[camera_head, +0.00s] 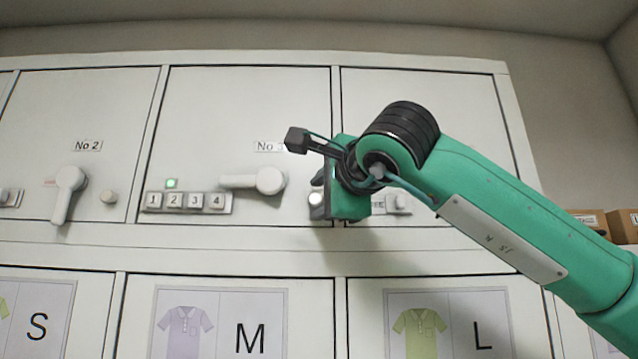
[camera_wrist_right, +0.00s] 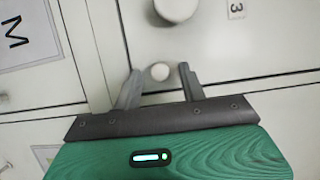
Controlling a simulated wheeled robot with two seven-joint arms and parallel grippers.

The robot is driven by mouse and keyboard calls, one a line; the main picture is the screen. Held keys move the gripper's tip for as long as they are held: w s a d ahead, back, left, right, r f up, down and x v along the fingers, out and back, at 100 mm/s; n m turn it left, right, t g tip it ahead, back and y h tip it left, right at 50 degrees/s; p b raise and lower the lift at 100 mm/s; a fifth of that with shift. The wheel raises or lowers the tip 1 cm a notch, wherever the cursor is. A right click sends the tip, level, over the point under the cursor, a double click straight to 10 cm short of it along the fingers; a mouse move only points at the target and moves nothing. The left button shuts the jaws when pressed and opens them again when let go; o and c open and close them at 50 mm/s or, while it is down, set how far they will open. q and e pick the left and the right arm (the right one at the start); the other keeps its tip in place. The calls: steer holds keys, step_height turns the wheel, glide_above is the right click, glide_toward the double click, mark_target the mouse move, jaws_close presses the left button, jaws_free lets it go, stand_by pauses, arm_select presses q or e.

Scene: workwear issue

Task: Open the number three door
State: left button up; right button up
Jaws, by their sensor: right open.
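The number three door (camera_head: 220,110) is a white locker door in the middle of the upper row in the head view, and looks closed. Its label (camera_head: 268,146) is partly covered by my arm, but the "3" (camera_wrist_right: 236,7) shows in the wrist view. Its lever handle (camera_head: 268,181) lies level, pointing left. A small round knob (camera_head: 316,199) sits at the door's lower right. My right gripper (camera_head: 318,188) is at this knob. In the wrist view, the knob (camera_wrist_right: 160,72) shows between the open fingers (camera_wrist_right: 160,82); contact cannot be told. My left gripper is not in view.
A keypad (camera_head: 188,202) with a lit green light (camera_head: 172,184) is left of the lever. The No 2 door (camera_head: 80,110) has its lever (camera_head: 69,190) pointing down. Below are panels with shirt pictures, such as M (camera_head: 250,338) and L (camera_head: 482,334). Boxes (camera_head: 590,219) stand far right.

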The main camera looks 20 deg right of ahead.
steer(key=shift+w, duration=0.5)
jaws_close()
steer(key=shift+s+a, duration=0.1)
